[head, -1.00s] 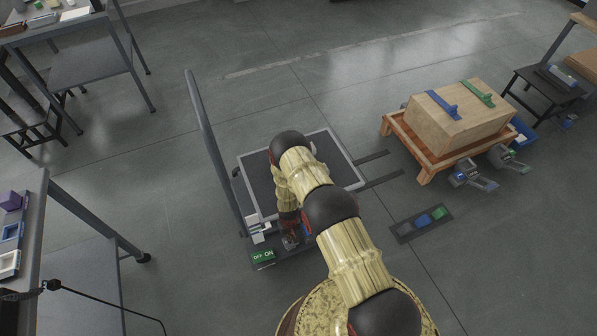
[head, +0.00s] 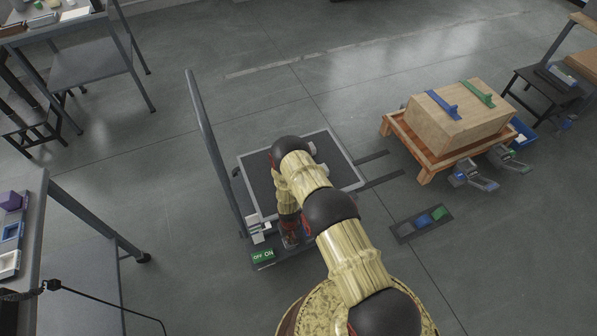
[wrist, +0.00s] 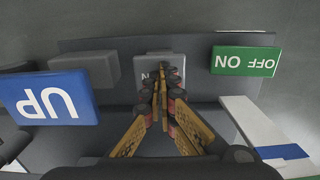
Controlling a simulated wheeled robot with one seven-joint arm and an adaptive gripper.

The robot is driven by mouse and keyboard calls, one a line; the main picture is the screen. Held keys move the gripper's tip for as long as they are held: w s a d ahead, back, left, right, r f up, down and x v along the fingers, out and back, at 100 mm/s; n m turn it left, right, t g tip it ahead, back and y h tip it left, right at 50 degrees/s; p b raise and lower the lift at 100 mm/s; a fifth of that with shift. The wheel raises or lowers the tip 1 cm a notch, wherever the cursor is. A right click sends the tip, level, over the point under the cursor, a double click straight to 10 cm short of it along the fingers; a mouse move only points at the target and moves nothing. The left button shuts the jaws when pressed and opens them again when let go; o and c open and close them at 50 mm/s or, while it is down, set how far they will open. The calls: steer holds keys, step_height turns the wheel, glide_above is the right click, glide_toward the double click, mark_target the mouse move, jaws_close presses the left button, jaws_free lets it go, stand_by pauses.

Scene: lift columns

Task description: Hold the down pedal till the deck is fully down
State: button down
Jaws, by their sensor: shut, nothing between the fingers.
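The lift cart's dark deck (head: 262,178) sits in a pale frame, partly hidden behind my arm in the head view. Its height above the floor is hard to judge. In the wrist view, a grey pedal (wrist: 152,57) with a partly covered label ending in N lies under my fingertips. My gripper (wrist: 163,75) is shut and empty, pointing at this pedal. Whether it touches or presses the pedal cannot be told. The blue UP pedal (wrist: 48,97) is to the left. The green OFF/ON switch (wrist: 246,61) is to the right and also shows in the head view (head: 263,256).
A grey block (wrist: 98,69) stands between the pedals. The cart's tall handle (head: 205,135) rises at left. A wooden crate (head: 460,115) rests on an orange stand (head: 425,163) at right. A dark floor panel (head: 421,224) lies nearer. Open floor surrounds the cart.

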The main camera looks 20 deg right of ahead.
steer(key=shift+f, duration=0.85)
steer(key=shift+r, duration=0.1)
stand_by(2.0)
steer(key=shift+r+p, duration=0.95)
steer(key=shift+r, duration=0.7)
